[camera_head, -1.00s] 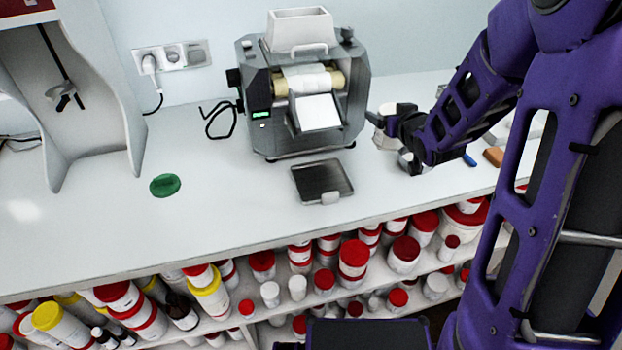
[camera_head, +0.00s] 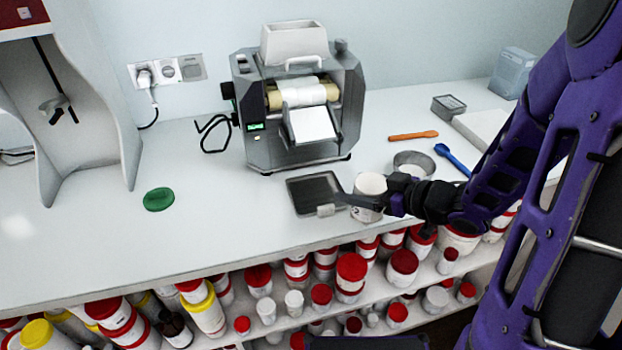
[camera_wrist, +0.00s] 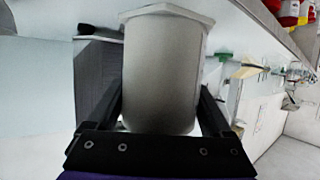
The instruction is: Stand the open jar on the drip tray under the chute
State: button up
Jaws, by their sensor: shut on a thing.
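The white open jar (camera_head: 369,190) is upright in the head view, at the right edge of the drip tray. My gripper (camera_head: 366,201) is shut on it from the right, one finger reaching along its front toward the tray. In the wrist view the jar (camera_wrist: 163,75) fills the space between the fingers. The dark drip tray (camera_head: 312,191) lies on the counter in front of the mill, and its bare surface shows. The chute (camera_head: 312,125) slopes out of the mill's front above and behind the tray. I cannot tell whether the jar touches the counter or tray.
The grey mill (camera_head: 262,155) stands behind the tray. A green lid (camera_head: 159,199) lies to the left. A metal ring (camera_head: 414,163), a blue spoon (camera_head: 452,159) and an orange strip (camera_head: 413,136) lie to the right. The counter's front edge is close, above shelves of jars.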

jog(key=w+a, duration=0.5)
jog(key=a, duration=0.1)
jog(key=w+a, duration=0.3)
jog(key=shift+w+a, duration=0.3)
jog(key=shift+a, duration=0.1)
jog(key=f, duration=0.1)
jog(key=f+b, duration=0.1)
jog(key=a, duration=0.1)
jog(key=shift+w+f, duration=0.35)
jog(key=shift+f, duration=0.4)
jog(key=shift+f+b, duration=0.15)
jog(key=shift+b, duration=0.15)
jog(key=o, duration=1.1)
